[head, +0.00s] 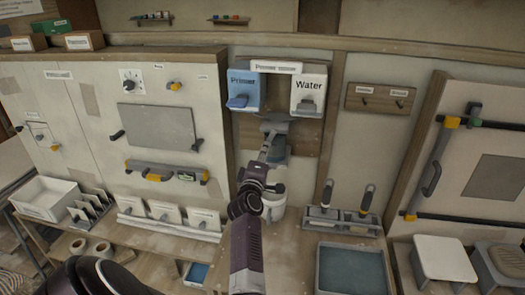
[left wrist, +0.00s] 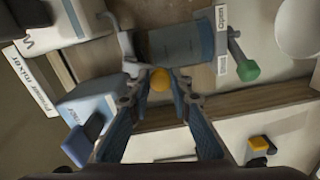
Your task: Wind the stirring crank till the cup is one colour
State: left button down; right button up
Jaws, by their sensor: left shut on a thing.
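The primer mixer hangs on the wall in the middle of the head view, with a grey drum (left wrist: 178,45) seen in the left wrist view. Its crank has a grey bent arm (left wrist: 122,40) and a yellow-orange knob (left wrist: 160,80). My left gripper (left wrist: 160,85) is shut on the crank knob; in the head view the gripper (head: 270,152) hides much of the mixer. A white cup (head: 273,212) stands below the mixer, partly behind my wrist; I cannot tell the colour inside. My right gripper is not in view.
A blue Primer box (head: 243,82) and a white Water box (head: 308,90) hang above. A green-knobbed lever (left wrist: 247,70) sits by an "Open" label. A tool holder (head: 340,225) and a blue-grey tray (head: 347,268) are at right, a row of white plates (head: 165,214) at left.

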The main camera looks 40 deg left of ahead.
pick_arm(q)
jog(key=shift+w+d+f+n, duration=0.1)
jog(key=shift+d+f+n, duration=0.1)
jog(key=shift+n, duration=0.3)
jog(key=c, duration=1.9)
grip_release()
jog(key=shift+o, duration=0.8)
jog(key=shift+r, duration=0.1)
